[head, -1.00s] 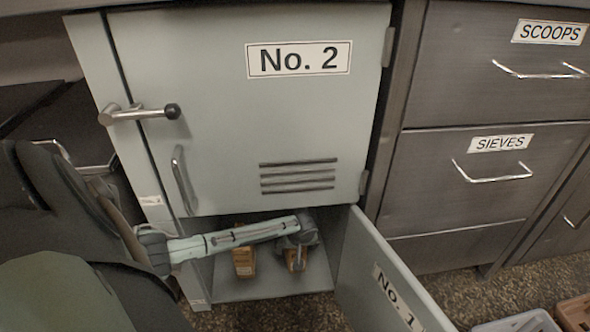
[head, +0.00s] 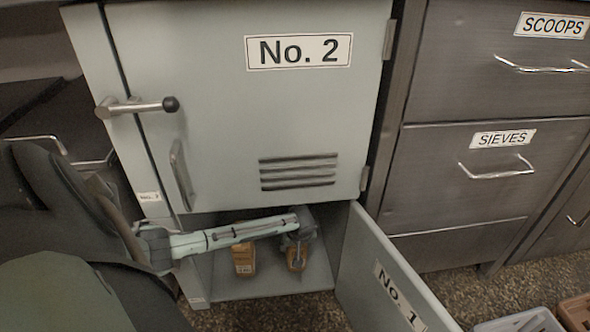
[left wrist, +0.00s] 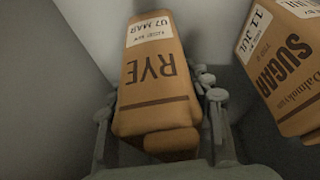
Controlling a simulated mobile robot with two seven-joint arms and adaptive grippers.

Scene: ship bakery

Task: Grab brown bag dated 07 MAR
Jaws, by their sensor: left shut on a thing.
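The brown paper bag (left wrist: 158,75) printed RYE with a white label reading 07 MAR is in the left wrist view, between the fingers of my left gripper (left wrist: 160,108). The gripper is shut on it, one finger on each side. In the head view this bag (head: 297,258) is at the right inside the open lower locker, mostly covered by my left gripper (head: 297,242). A second brown bag (left wrist: 284,60), printed SUGAR with a label reading 11 JUL, stands beside it. It also shows in the head view (head: 244,260), left of the gripper. My right gripper is out of view.
The lower locker's door (head: 385,275), marked No. 1, hangs open to the right. The shut No. 2 door (head: 225,110) with its lever handle (head: 140,107) is right above my arm. Drawers (head: 480,170) stand at the right, crates (head: 520,321) on the floor.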

